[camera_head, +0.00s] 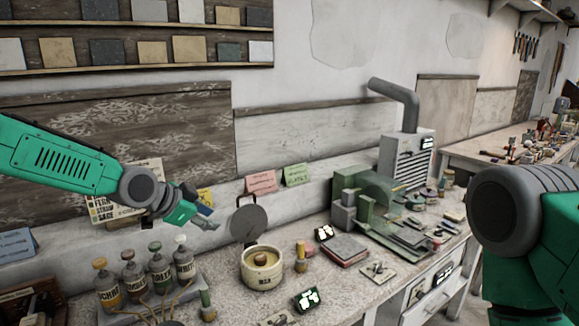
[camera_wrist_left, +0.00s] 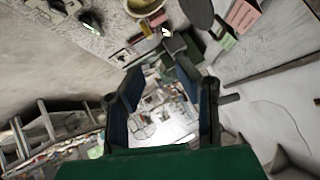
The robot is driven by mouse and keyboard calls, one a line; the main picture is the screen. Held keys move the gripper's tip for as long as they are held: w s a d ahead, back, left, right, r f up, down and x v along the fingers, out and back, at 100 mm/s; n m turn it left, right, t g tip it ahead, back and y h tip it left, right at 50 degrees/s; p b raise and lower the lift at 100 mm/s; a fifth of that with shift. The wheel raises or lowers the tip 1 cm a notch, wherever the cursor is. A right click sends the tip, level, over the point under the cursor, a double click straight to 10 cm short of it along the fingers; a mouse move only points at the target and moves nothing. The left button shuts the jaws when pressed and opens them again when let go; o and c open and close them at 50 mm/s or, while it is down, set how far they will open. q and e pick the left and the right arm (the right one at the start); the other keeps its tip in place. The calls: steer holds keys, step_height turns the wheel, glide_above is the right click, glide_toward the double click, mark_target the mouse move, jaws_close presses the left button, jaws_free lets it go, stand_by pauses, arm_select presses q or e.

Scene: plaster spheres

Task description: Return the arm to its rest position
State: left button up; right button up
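My left arm comes in from the left in the head view, raised over the workbench. My left gripper (camera_head: 205,220) is in the air in front of the wall, above and left of the cream pot. In the left wrist view the two dark blue fingers of the left gripper (camera_wrist_left: 160,78) stand apart with nothing between them, so it is open and empty. A green and grey part of my right arm fills the right edge of the head view. Its gripper is outside the picture.
The cream pot (camera_head: 262,275) stands on the workbench (camera_head: 235,305), with a round grey disc (camera_head: 249,222) behind it. Several labelled bottles (camera_head: 160,268) stand at the left. A green machine (camera_head: 370,200) with a grey chimney unit (camera_head: 405,155) stands at the right. Stone samples line wall shelves.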

arm_select(q)
steer(key=s+f+n+g, duration=0.1)
steer(key=s+f+n, duration=0.1)
steer(key=s+f, duration=0.5)
steer(key=s+d+f+n+g, duration=0.1)
steer(key=s+f+n+g, duration=0.1)
steer(key=s+f, duration=0.6)
steer(key=s+f+n+g+y, duration=0.1)
steer(key=s+f+n, duration=0.1)
steer(key=s+f, duration=0.6)
step_height(320, 180, down, 3)
steer(key=shift+d+r+n+g, duration=0.1)
steer(key=shift+d+n+g, duration=0.05)
steer(key=shift+n+g, duration=0.25)
steer(key=s+a+f+n+g+y, duration=0.25)
steer(key=s+a, duration=0.35)
steer(key=s, duration=0.7)
steer(key=s+a+f+n+g+y, duration=0.1)
steer(key=s+a+f+n+y, duration=0.25)
steer(key=s, duration=0.85)
step_height(320, 180, down, 13)
steer(key=w+h+b, duration=0.1)
steer(key=b, duration=1.3)
steer(key=shift+w+a+m+t, duration=0.3)
steer(key=shift+w+a+t, duration=0.1)
steer(key=shift+a+t, duration=0.05)
arm_select(e)
step_height(320, 180, down, 14)
steer(key=shift+w, duration=0.25)
steer(key=shift+d+f, duration=0.1)
